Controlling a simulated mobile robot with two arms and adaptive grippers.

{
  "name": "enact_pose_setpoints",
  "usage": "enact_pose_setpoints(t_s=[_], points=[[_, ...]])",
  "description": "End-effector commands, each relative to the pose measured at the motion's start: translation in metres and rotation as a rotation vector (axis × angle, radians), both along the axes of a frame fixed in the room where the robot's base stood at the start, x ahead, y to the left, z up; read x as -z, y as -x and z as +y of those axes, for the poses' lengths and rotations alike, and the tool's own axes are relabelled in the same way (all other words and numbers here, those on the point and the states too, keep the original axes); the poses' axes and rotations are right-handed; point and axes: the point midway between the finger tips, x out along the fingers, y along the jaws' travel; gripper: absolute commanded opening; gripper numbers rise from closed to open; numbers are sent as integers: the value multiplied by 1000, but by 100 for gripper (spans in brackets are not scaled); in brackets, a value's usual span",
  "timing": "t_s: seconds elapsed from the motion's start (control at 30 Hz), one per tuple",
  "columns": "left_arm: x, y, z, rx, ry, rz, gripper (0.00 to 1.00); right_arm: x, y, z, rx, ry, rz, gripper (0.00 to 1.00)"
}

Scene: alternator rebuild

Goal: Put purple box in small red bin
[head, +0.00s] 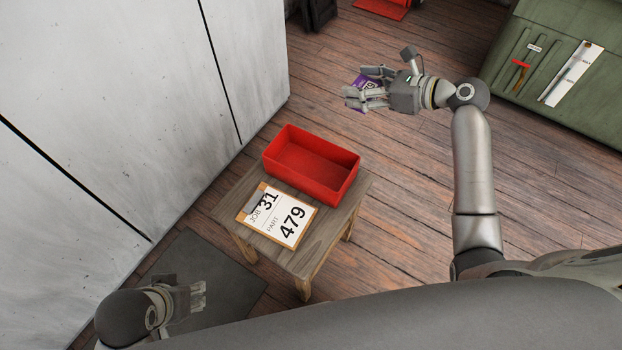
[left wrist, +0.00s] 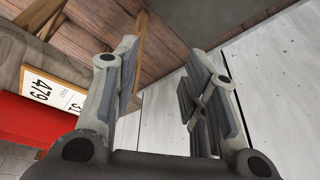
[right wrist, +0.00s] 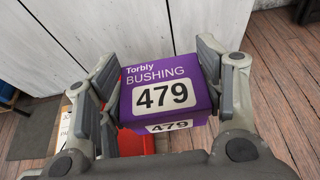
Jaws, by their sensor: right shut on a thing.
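The purple box (right wrist: 172,92), labelled Torbly Bushing 479, is between the fingers of my right gripper (right wrist: 163,68). In the head view my right gripper (head: 362,92) is shut on the box (head: 366,82), which is partly hidden by the fingers. It is held in the air over the floor, beyond and to the right of the bin. The small red bin (head: 342,190) stands empty on a small wooden table (head: 325,235). Part of the bin (right wrist: 137,144) also shows behind the box in the right wrist view. My left gripper (head: 198,296) is open and empty, low at the left (left wrist: 160,85).
A clipboard (head: 280,215) reading Job 31, Part 479 lies on the table in front of the bin. Grey-white cabinets (head: 110,90) line the left. A green cabinet (head: 560,60) stands at the far right. A dark mat (head: 215,270) lies on the wooden floor.

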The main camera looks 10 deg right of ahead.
Motion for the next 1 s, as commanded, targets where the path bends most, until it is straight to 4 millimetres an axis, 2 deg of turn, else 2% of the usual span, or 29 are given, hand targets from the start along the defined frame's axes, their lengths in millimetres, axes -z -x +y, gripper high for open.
enact_pose_setpoints(t_s=[0.17, 0.4, 0.53, 0.77, 1.0], points=[[2, 2, 1, 0, 0, -3, 40, 11, 2, 12, -5, -1, 0, 38], [19, 2, 0, 0, 0, -3, 40, 38, 21, 67, -4, -5, -1, 38], [14, -28, -8, 11, 27, -138, 40, 47, 28, 88, -4, -2, 0, 38], [-5, -75, -23, 29, 75, -365, 40, 66, 33, 101, -2, -1, 1, 38], [-34, -115, -38, 45, 126, -600, 40, 85, 38, 116, -2, -1, 1, 38]])
